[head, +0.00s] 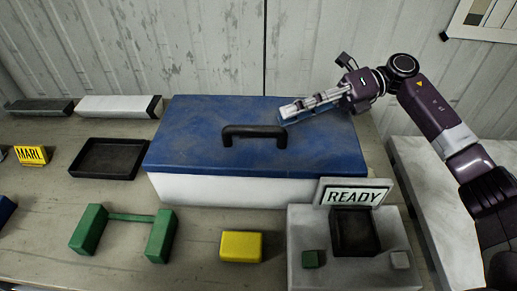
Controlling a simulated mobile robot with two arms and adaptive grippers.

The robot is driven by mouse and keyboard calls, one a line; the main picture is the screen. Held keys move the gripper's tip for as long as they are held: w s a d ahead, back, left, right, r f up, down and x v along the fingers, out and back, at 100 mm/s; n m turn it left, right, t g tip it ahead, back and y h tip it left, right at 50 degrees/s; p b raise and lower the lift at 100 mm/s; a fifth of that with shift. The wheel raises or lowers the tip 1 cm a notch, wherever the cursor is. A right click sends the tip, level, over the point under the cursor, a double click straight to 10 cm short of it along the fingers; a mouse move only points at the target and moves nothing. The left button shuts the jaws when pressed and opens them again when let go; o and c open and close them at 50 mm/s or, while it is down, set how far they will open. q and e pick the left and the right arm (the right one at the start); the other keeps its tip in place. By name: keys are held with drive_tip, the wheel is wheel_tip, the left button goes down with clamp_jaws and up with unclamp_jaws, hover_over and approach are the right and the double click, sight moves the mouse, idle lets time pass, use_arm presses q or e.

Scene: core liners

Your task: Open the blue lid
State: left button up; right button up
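A white box (235,190) with a blue lid (185,139) stands at the middle of the table. The lid lies flat on the box, closed. A black handle (254,130) stands up from the lid's middle. My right gripper (284,113) reaches in from the right, over the right part of the lid, to the right of and slightly behind the handle. It is apart from the handle in the picture. Whether it touches the lid, and how far apart its fingers are, I cannot tell. My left gripper is not in view.
A grey stand with a READY sign (354,196) and black recess is in front of the box's right side. A yellow block (241,246) and green bracket (90,230) sit in front. A black tray (108,158) and a yellow MARL sign (31,155) are left. A corrugated wall closes the back.

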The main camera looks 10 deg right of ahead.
sight(262, 128)
drive_tip(key=shift+f, duration=0.5)
drive_tip(key=shift+a, duration=0.15)
drive_tip(key=shift+s+a, duration=0.15)
drive_tip(key=shift+a, duration=0.2)
drive_tip(key=p+x, duration=0.2)
drive_tip(key=x, duration=0.4)
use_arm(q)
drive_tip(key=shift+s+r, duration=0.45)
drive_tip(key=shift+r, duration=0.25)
use_arm(e)
drive_tip(key=shift+a+f, duration=0.2)
drive_tip(key=shift+a, duration=0.2)
drive_tip(key=shift+c, duration=0.5)
clamp_jaws()
